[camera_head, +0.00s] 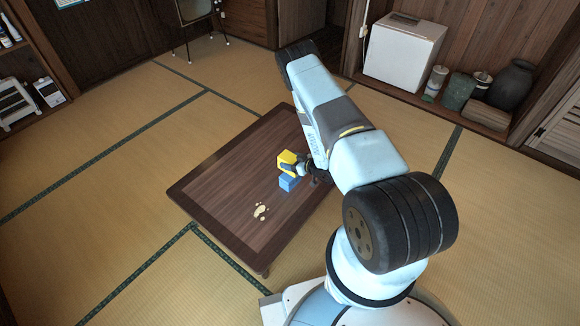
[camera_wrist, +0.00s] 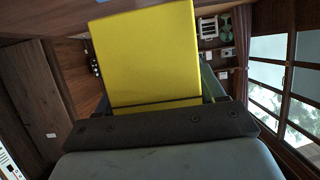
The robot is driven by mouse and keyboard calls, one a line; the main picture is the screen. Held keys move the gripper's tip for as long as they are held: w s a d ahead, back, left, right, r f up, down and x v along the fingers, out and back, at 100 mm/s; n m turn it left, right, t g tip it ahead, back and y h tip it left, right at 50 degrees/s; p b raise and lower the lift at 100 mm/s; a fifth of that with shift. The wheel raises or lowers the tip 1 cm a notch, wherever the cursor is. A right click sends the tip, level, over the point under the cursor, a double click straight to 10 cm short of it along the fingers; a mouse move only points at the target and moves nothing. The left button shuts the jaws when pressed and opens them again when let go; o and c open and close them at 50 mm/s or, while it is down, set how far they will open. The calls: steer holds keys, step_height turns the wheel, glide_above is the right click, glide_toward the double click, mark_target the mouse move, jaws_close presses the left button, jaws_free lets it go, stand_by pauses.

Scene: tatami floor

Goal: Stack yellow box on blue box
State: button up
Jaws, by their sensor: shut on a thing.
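The yellow box (camera_head: 287,160) is in my gripper (camera_head: 296,166) above the low brown table. The blue box (camera_head: 288,183) sits on the table just below the yellow box in the head view. I cannot tell whether the two boxes touch. My gripper is shut on the yellow box, which fills the upper middle of the wrist view (camera_wrist: 147,55). The blue box is not visible in the wrist view. My arm hides the right part of the table in the head view.
The low table (camera_head: 215,188) stands on tatami. The left and far parts of the table are clear. A white cabinet (camera_head: 400,52) and several jars stand by the back wall.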

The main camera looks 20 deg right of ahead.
steer(key=shift+w+f, duration=0.25)
steer(key=shift+f, duration=1.7)
steer(key=o, duration=1.1)
steer(key=shift+o, duration=0.2)
steer(key=shift+d, duration=0.1)
